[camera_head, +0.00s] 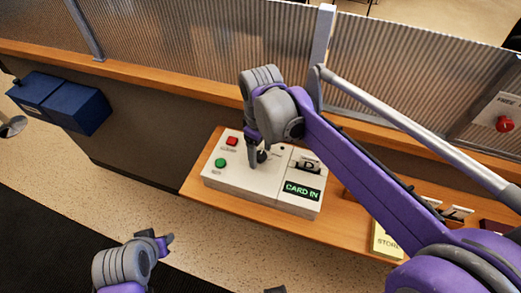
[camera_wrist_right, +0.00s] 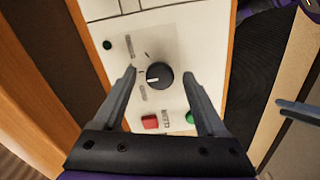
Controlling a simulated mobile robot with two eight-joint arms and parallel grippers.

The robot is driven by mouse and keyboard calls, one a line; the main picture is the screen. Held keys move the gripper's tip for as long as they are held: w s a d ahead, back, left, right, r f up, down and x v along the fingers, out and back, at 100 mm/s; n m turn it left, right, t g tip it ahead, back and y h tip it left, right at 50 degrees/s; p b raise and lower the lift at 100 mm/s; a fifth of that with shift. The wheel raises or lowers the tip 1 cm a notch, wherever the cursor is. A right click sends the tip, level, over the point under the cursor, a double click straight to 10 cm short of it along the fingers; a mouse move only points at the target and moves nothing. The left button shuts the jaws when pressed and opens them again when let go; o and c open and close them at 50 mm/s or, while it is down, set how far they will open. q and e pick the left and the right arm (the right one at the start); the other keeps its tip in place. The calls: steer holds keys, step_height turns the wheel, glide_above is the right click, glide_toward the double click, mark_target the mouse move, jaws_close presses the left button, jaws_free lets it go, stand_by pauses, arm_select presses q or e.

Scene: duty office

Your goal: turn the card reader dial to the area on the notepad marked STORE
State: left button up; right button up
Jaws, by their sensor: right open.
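The white card reader (camera_head: 235,183) sits on the wooden counter, with a lit display reading CARD IN and a card marked D in its slot. Its round black dial (camera_wrist_right: 159,75) has a pale pointer mark on its left side in the wrist view; the printed area labels are too small to read. My right gripper (camera_head: 257,160) is open above the dial, with its fingers on either side of it; I cannot tell whether they touch it. The yellow notepad (camera_head: 384,241) reading STORE lies right of the reader, partly hidden by my right arm. My left gripper (camera_head: 165,241) is low at left, away from the reader.
A red button (camera_head: 232,141) and a green button (camera_head: 220,162) are on the reader, left of the dial. A ribbed glass screen (camera_head: 190,50) stands behind the counter. A red knob (camera_head: 504,124) is on a box at far right. Blue boxes (camera_head: 80,108) are at left.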

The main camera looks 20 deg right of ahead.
jaws_close()
steer(key=shift+m, duration=0.3)
steer(key=m, duration=0.5)
steer(key=shift+m, duration=0.3)
steer(key=m, duration=0.5)
steer(key=shift+m, duration=0.3)
stand_by(0.4)
jaws_free()
